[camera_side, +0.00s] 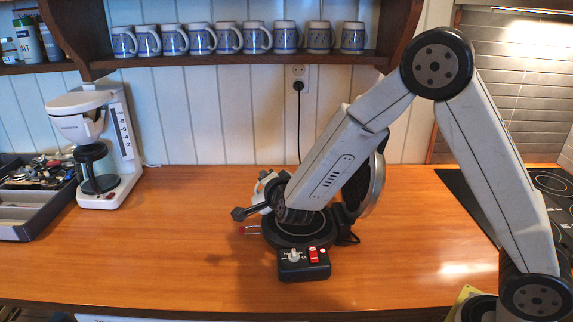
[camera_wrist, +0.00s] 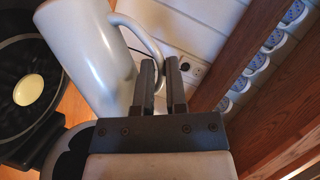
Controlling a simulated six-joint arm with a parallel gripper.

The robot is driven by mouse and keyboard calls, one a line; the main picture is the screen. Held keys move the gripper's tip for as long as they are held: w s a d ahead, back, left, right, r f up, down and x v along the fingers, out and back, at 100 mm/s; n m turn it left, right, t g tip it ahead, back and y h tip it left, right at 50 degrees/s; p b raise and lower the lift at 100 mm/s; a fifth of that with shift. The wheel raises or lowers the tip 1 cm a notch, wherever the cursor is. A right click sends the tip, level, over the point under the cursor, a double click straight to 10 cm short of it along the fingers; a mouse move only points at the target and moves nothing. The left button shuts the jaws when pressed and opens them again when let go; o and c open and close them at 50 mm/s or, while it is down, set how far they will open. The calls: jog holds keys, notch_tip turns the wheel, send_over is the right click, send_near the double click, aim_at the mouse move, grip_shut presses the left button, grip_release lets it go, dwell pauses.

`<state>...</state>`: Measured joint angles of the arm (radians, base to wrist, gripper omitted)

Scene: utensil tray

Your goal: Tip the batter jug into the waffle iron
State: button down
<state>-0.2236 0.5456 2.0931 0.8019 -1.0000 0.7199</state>
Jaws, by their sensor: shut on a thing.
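I cannot tell whether batter is flowing.
A white coffee maker (camera_side: 98,150) and a utensil tray (camera_side: 40,226) stand at the left of the wooden counter (camera_side: 180,265). Blue-patterned mugs (camera_side: 200,40) line the shelf above. A black hob (camera_side: 545,190) is at the right. The front-left counter is clear.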

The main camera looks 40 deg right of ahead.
jog(key=shift+s+d+f+m+t, duration=0.1)
jog(key=shift+s+d+m+t, duration=0.2)
jog(key=shift+m, duration=0.4)
jog(key=shift+s+d+f+m+t, duration=0.1)
jog(key=shift+s+d+m+t, duration=0.15)
jog(key=shift+m, duration=0.45)
dwell(5.6)
jog(key=shift+w, duration=0.1)
dwell(0.3)
jog(key=shift+w+a+r+n+g, duration=0.15)
jog(key=shift+w+a+n+g, duration=0.2)
jog(key=shift+n, duration=0.45)
jog(key=shift+w+a+r+n+g, duration=0.15)
jog(key=shift+w+a+n+g, duration=0.2)
jog(key=shift+n, duration=0.45)
